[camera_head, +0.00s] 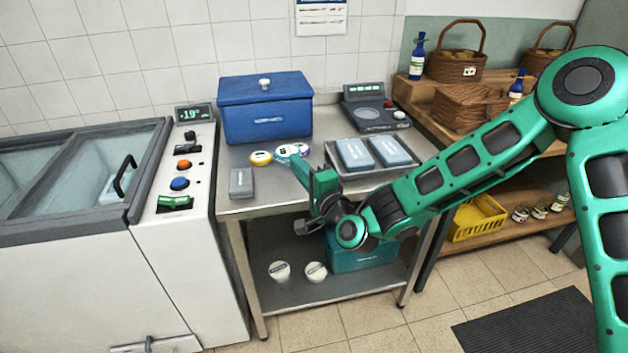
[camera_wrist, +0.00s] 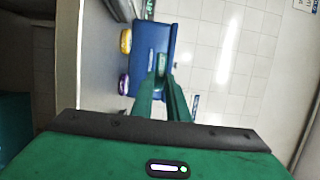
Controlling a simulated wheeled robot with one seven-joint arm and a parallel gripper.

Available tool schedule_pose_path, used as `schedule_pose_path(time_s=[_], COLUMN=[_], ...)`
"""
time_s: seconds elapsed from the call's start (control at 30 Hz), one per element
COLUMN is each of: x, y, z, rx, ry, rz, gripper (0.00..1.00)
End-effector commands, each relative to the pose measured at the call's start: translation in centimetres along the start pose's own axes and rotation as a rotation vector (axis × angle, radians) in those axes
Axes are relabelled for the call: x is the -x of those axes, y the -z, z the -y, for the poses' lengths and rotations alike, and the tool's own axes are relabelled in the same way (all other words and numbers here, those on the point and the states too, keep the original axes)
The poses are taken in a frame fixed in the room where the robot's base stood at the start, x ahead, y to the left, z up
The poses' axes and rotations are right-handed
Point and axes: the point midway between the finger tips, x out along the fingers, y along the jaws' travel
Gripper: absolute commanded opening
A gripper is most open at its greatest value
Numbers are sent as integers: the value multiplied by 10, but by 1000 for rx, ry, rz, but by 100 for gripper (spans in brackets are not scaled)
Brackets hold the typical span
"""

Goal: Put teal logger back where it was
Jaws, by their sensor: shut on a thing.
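My gripper (camera_head: 297,163) is over the steel table, its fingers pointing toward the back wall. In the wrist view its fingertips (camera_wrist: 161,75) are closed on the teal logger (camera_wrist: 161,62), a small round piece with a pale face. The teal logger also shows in the head view (camera_head: 286,150), between a yellow logger (camera_head: 261,158) on its left and a purple-rimmed logger (camera_head: 303,148) on its right. The yellow (camera_wrist: 126,41) and purple (camera_wrist: 123,84) ones also show in the wrist view. The gap under the teal logger is hard to judge.
A blue lidded box (camera_head: 266,118) stands behind the loggers. A grey block (camera_head: 241,183) lies to the left on the steel table (camera_head: 262,200). A tray (camera_head: 335,160) with two grey packs is at right, near my arm. A chest freezer (camera_head: 75,190) adjoins the left side.

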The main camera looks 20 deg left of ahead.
Motion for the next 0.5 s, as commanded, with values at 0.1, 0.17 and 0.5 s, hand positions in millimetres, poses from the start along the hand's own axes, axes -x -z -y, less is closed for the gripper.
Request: schedule_pose_path(time_s=[0.1, 0.17, 0.5], x=[-3, -5, -14], y=[10, 18, 50], z=[-4, -9, -29], rx=[4, 2, 0], ry=[4, 1, 1], rz=[-1, -3, -2], gripper=[0, 0, 0])
